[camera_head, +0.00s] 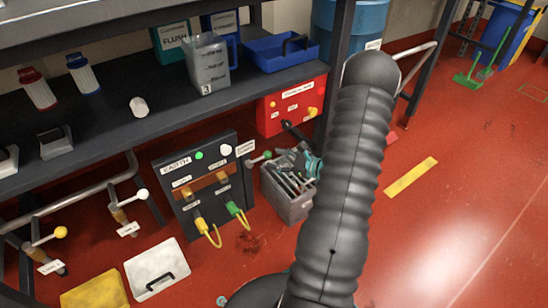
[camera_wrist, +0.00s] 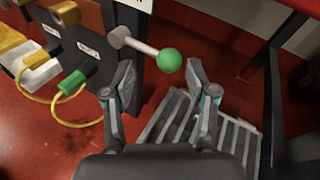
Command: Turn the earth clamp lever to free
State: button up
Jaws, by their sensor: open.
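The lever (camera_head: 257,160) sticks out from the right side of the dark EARTH panel (camera_head: 180,219) and ends in a green ball. In the wrist view, its grey shaft runs rightward and slightly down from a round pivot to the green ball (camera_wrist: 169,60). My gripper (camera_head: 293,158) is just right of the lever in the head view. In the wrist view, my gripper (camera_wrist: 161,78) is open and empty, one finger on each side of the ball in the picture. The ball appears beyond the fingertips. I cannot tell the exact gap. A white tag near the lever is only partly readable.
A grey slatted crate (camera_head: 287,203) stands below my gripper. A green plug (camera_head: 235,209) and a yellow plug (camera_head: 201,226) with yellow cables hang on the panel. A red box (camera_head: 290,107) sits above, under the shelf. Red floor is open at right.

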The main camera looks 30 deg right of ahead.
jog(key=p+v, duration=0.1)
jog(key=v, duration=0.9)
jog(key=shift+s+a+r+p, duration=0.15)
jog(key=shift+s+r+p, duration=0.15)
jog(key=shift+r+p, duration=0.1)
dwell(0.5)
dwell(0.7)
